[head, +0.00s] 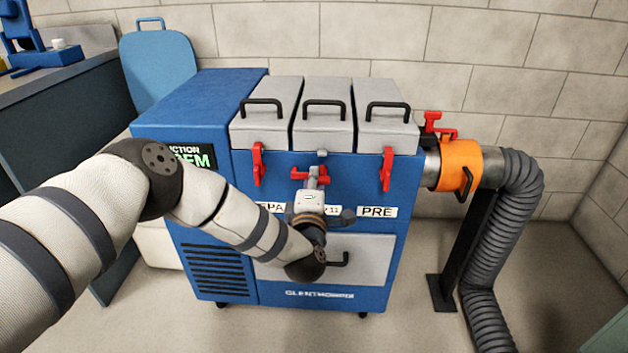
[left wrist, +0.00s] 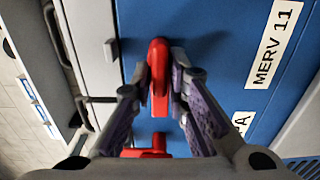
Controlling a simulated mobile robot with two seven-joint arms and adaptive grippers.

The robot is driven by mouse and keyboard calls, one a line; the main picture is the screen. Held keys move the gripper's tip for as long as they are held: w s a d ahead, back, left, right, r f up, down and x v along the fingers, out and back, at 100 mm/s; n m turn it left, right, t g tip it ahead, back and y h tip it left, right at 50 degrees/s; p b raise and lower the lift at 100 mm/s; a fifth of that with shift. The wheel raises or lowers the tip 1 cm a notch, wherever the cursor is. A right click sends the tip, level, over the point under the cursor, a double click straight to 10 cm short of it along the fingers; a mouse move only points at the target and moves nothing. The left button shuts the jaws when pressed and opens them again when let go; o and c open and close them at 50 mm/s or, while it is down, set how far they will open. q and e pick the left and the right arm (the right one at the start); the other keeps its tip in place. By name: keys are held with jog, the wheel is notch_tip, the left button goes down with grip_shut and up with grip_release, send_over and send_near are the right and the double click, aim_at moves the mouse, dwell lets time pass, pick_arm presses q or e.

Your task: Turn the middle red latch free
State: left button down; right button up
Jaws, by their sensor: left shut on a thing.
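The middle red latch (head: 299,174) is on the front of the blue machine, below the middle grey lid. It lies sideways, while the left red latch (head: 258,164) and right red latch (head: 387,169) stand upright. My left gripper (head: 313,181) is at the middle latch and hides part of it. In the left wrist view, the middle latch (left wrist: 158,75) sits between the fingers of my left gripper (left wrist: 161,88), which is shut on it. Another red latch (left wrist: 145,153) shows low in that view, partly hidden by the gripper. My right gripper is not in view.
Three grey lids with black handles top the blue machine (head: 205,105). An orange collar (head: 460,165) and grey hose (head: 505,230) are at the right. A blue panel (head: 158,60) stands behind.

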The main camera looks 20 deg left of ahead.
pick_arm(q)
jog(key=shift+d, duration=0.1)
jog(key=c, duration=1.7)
grip_release()
jog(key=shift+s, duration=0.1)
jog(key=v, duration=1.1)
jog(key=shift+s+d, duration=0.1)
jog(key=shift+s, duration=0.3)
